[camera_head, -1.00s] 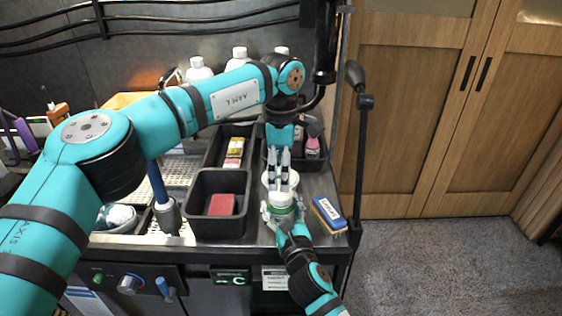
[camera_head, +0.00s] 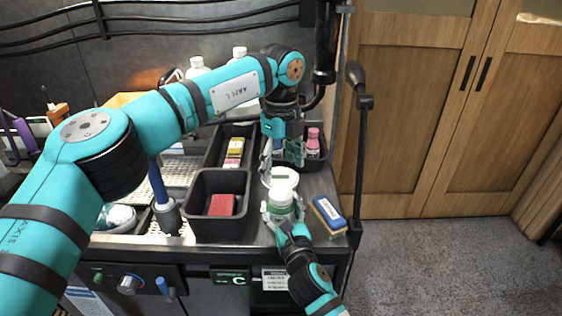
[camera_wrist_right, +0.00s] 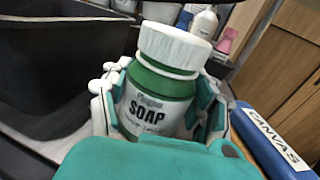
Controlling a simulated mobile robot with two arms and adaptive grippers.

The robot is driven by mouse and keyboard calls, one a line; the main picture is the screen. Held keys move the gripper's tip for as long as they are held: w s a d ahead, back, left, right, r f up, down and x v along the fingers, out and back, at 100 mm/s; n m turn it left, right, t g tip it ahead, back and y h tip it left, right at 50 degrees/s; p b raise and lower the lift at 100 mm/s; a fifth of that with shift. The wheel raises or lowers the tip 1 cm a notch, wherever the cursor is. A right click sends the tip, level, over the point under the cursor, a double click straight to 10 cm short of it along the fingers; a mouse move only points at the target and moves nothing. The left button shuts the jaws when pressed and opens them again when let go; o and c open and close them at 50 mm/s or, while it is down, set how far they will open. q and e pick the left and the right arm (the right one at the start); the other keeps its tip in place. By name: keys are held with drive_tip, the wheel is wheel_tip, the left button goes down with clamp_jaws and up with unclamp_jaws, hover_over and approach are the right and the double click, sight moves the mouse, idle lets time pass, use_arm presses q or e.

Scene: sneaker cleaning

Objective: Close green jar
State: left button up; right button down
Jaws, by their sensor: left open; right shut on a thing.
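The green jar (camera_head: 281,211), labelled SOAP, stands upright near the counter's front edge. It also fills the middle of the right wrist view (camera_wrist_right: 158,100). Its white lid (camera_wrist_right: 174,46) sits on the jar's mouth with a white ring below it; I cannot tell how tight it is. My right gripper (camera_head: 280,214) is shut around the jar's green body from the front. My left gripper (camera_head: 284,162) is above and behind the lid, its fingers spread apart and empty, clear of the lid.
A black bin (camera_head: 190,222) with a red block (camera_head: 222,205) stands left of the jar. A blue brush (camera_head: 329,216) labelled CANVAS lies to the right. A white round container (camera_head: 266,178) is close behind the jar. A pink bottle (camera_head: 313,141) stands in a rear bin.

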sight(281, 192)
use_arm(q)
drive_tip(key=n, duration=0.4)
drive_tip(key=shift+r, duration=0.1)
drive_tip(key=n, duration=0.4)
drive_tip(key=shift+r+n, duration=0.1)
drive_tip(key=shift+n, duration=0.3)
drive_tip(key=shift+f, duration=4.05)
